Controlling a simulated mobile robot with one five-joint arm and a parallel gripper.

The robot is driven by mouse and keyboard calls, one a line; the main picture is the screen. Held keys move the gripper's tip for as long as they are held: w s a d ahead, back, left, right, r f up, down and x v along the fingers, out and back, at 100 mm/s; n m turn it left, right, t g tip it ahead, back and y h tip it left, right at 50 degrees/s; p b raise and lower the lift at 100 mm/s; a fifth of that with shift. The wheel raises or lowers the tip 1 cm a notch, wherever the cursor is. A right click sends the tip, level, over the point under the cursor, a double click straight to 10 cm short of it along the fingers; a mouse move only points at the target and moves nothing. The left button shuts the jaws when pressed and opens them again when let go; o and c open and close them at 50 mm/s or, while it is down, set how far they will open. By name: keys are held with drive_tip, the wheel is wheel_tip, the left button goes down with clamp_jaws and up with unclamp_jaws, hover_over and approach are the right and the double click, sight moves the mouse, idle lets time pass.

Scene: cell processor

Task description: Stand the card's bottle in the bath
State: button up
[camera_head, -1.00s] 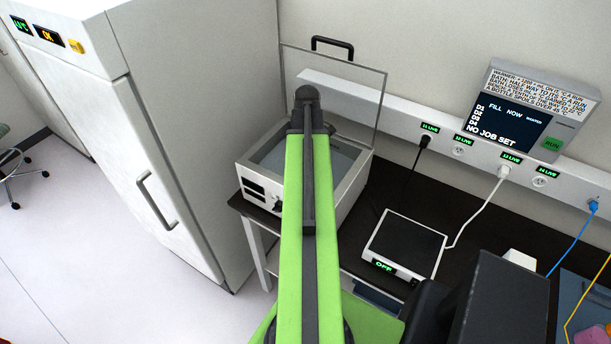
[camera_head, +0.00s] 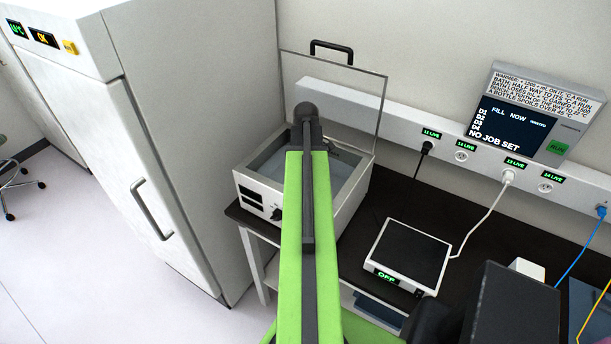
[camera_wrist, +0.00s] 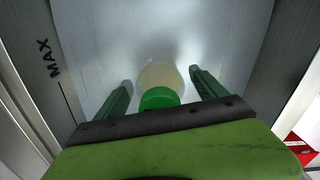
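The bath (camera_head: 262,201) is a white box with a raised clear lid, on the left end of the dark bench in the head view. My arm reaches over it and hides part of its inside. In the wrist view my gripper (camera_wrist: 160,76) is over the bath's grey interior (camera_wrist: 215,35), by a wall with a MAX mark. A bottle with a green cap (camera_wrist: 160,98) and pale round body (camera_wrist: 160,74) is between the two green fingers. Gaps show on both sides, so the fingers look open. The bottle's base is hidden, and I cannot tell if it touches the floor.
A flat device (camera_head: 410,252) reading OFF lies on the bench right of the bath. A socket rail (camera_head: 400,125) and a screen (camera_head: 525,120) reading NO JOB SET are on the wall. A tall white cabinet (camera_head: 170,130) stands left of the bath.

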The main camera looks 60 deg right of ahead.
drive_tip(key=shift+r, duration=0.1)
wheel_tip(320, 180, up, 12)
drive_tip(key=p, duration=1.2)
drive_tip(key=shift+r+p, duration=0.2)
drive_tip(key=shift+p, duration=0.1)
drive_tip(key=shift+f, duration=0.1)
drive_tip(key=shift+w+a, duration=0.25)
drive_tip(key=w+a+m, duration=0.1)
drive_tip(key=w+a, duration=1.6)
drive_tip(key=a, duration=0.5)
drive_tip(key=w+a+m, duration=0.1)
drive_tip(key=w+a, duration=0.1)
drive_tip(key=a, duration=1.2)
drive_tip(key=w+a, duration=0.2)
drive_tip(key=a, duration=1.2)
drive_tip(key=shift+m, duration=0.4)
